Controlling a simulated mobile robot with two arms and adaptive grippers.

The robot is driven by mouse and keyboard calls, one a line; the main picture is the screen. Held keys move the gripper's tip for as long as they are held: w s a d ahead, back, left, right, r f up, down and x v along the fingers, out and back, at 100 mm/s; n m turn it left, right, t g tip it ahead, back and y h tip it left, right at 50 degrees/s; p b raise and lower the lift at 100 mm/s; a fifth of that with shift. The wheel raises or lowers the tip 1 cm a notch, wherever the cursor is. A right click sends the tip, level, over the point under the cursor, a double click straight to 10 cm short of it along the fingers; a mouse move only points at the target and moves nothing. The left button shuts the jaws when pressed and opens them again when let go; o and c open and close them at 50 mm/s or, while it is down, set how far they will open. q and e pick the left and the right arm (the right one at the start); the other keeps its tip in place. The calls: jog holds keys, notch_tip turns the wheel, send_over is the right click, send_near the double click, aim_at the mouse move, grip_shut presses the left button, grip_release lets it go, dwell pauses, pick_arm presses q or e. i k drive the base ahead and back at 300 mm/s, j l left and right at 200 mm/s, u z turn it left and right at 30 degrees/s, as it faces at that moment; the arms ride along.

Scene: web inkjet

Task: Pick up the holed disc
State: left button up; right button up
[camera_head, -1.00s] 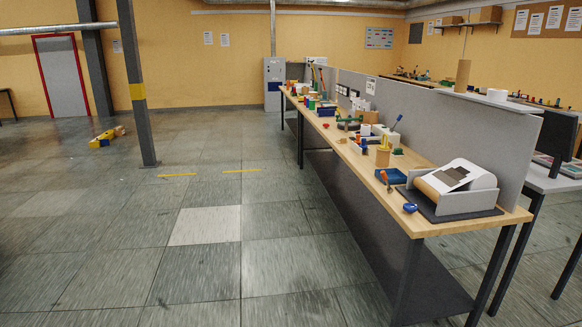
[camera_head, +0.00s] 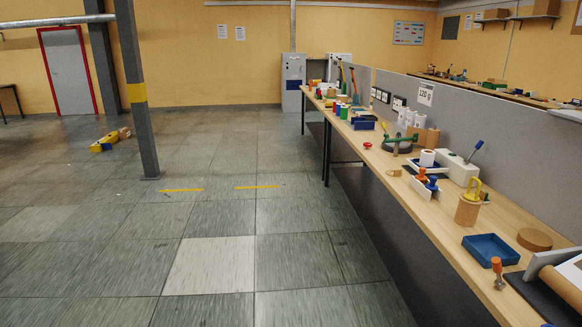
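I cannot make out for certain which thing is the holed disc. A flat brown round disc (camera_head: 535,239) lies on the long wooden workbench (camera_head: 425,215) at the right, beside a blue open tray (camera_head: 490,249). No hole shows in it at this size. A small tan piece (camera_head: 394,172) and a small red round piece (camera_head: 367,145) lie farther back on the bench, too small to tell in detail. Neither of my grippers is in view.
A grey partition (camera_head: 500,135) runs along the bench's back. A brown cylinder (camera_head: 467,211) and an orange-topped tool (camera_head: 497,272) stand near the front. A grey post (camera_head: 138,100) rises at left. The tiled floor (camera_head: 210,265) left of the bench is open.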

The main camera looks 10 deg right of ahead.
aim_at(398, 173)
jog(key=i, duration=2.1)
jog(key=i+j+z, duration=0.1)
jog(key=i+z, duration=0.3)
jog(key=i+j+z, duration=0.4)
jog(key=i, duration=0.2)
jog(key=i+j+z, duration=0.25)
jog(key=i+z, duration=0.15)
jog(key=i+j+z, duration=0.4)
jog(key=j, duration=0.15)
